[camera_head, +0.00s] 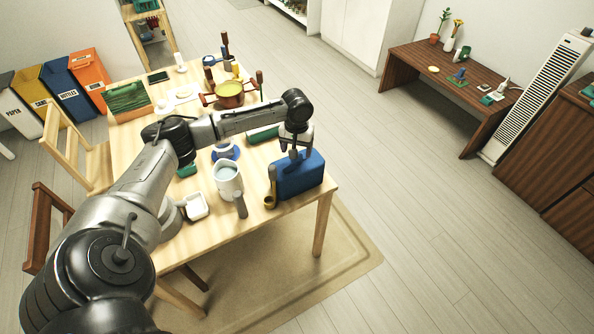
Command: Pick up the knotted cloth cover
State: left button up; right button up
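A blue, box-shaped thing (302,178) stands at the near right corner of the light wood table (318,190). It may be the cloth cover, but I cannot make out a knot at this size. My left gripper (293,153) points down at its top left edge, with the fingers at or just in front of it. I cannot tell whether they touch it or are closed on any of it. The gripper hides part of the top. My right gripper is not in view.
A brass ladle (270,188), a grey cylinder (240,205) and a white pitcher (228,180) stand close left of the blue thing. Floor to the table's right is clear up to a dark wood desk (455,75).

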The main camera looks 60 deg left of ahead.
aim_at(297, 170)
pick_arm(q)
jog(key=shift+f, duration=2.1)
jog(key=shift+c, duration=0.3)
jog(key=c, duration=1.3)
jog(key=shift+o, duration=0.2)
jog(key=shift+r, duration=0.15)
